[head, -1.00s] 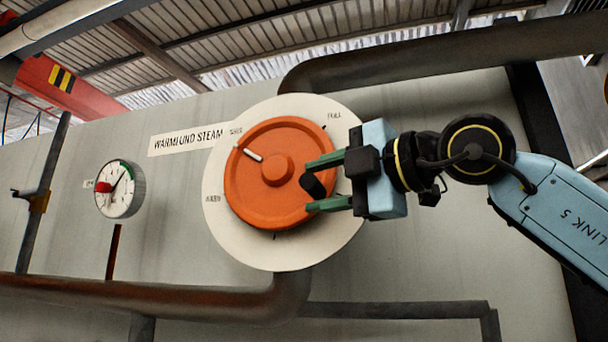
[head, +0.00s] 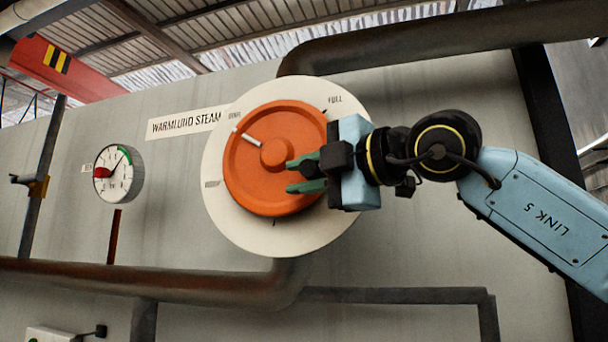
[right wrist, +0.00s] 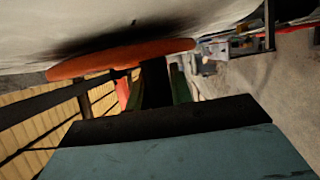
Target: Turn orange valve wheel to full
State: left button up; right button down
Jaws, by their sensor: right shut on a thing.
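The orange valve wheel (head: 255,185) sits on a round cream dial plate (head: 225,225) on the grey wall. Its white pointer bar (head: 248,138) points up and left, towards a small label left of the top. The word FULL (head: 335,99) is at the plate's upper right. My right gripper (head: 290,176) reaches in from the right, its green fingers over the wheel's right side and shut on the wheel's dark knob, mostly hidden between them. In the right wrist view, the orange wheel (right wrist: 120,60) is edge-on beyond the dark knob (right wrist: 155,82). My left gripper is not in view.
A round pressure gauge (head: 117,172) with a red mark and green arc hangs left of the dial. A sign (head: 185,125) is above left. Thick pipes run above (head: 430,48) and below (head: 150,278) the dial. The wall between gauge and dial is clear.

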aim_at(317, 143)
jog(key=shift+r, duration=0.1)
jog(key=shift+s+d+r+g+h+p, duration=0.1)
jog(key=shift+d+r+g+h+p, duration=0.1)
jog(key=shift+r+g+h+p, duration=0.3)
jog(key=shift+d+f, duration=0.1)
jog(key=shift+d, duration=0.05)
jog(key=shift+s+d+r+b, duration=0.15)
jog(key=shift+d+r+b, duration=0.05)
jog(key=shift+r+b, duration=0.25)
jog(key=shift+d+r, duration=0.1)
jog(key=shift+r, duration=0.2)
jog(key=shift+d+r+n+p, duration=0.1)
jog(key=shift+r+n+p, duration=0.2)
jog(key=shift+r+p, duration=0.1)
jog(key=shift+d+r+h+p, duration=0.1)
jog(key=shift+r+h+p, duration=0.3)
jog(key=shift+h, duration=0.2)
jog(key=shift+s+r, duration=0.1)
jog(key=shift+r, duration=0.15)
